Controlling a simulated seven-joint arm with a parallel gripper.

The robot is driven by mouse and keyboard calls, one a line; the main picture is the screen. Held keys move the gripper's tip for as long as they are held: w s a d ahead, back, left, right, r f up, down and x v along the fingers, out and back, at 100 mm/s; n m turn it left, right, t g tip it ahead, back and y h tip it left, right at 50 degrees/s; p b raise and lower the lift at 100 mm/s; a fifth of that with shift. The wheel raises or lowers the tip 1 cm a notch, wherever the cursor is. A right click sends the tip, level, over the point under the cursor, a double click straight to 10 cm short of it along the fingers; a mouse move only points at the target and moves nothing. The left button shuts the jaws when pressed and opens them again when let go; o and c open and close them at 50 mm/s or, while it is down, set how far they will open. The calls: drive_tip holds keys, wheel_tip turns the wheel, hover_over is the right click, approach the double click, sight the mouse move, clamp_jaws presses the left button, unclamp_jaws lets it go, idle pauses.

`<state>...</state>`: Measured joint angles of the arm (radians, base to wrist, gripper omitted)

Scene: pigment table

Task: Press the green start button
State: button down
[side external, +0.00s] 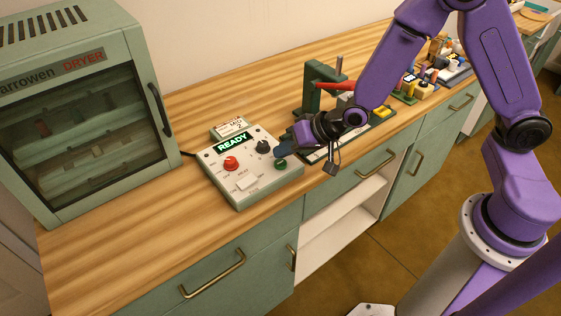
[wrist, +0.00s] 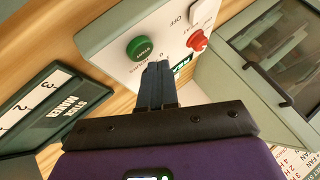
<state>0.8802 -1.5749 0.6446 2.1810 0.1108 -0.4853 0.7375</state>
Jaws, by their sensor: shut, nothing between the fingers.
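The control box (side external: 250,190) stands on the wooden counter, with a display reading READY. The green start button (side external: 281,163) is on its right side; it also shows in the wrist view (wrist: 141,48), raised on the white panel. My gripper (side external: 281,154) is shut and empty, its tips above the panel close to the button. In the wrist view the dark fingers (wrist: 156,68) are together, just beside the button's edge. Whether they touch the panel I cannot tell. A dark knob (side external: 263,147) is left of the fingers in the side view.
A red knob (side external: 231,163) and a white switch (side external: 247,183) sit on the same panel. The dryer cabinet (side external: 75,110) stands at the left. A green press with a red lever (side external: 335,86) is behind my gripper. The counter's front left (side external: 120,250) is clear.

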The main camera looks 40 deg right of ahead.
sight(285, 163)
drive_tip(key=shift+f, duration=0.1)
idle(0.7)
drive_tip(key=shift+f, duration=0.35)
drive_tip(key=shift+f, duration=0.5)
idle(1.0)
drive_tip(key=shift+r, duration=0.9)
drive_tip(key=shift+r, duration=2.55)
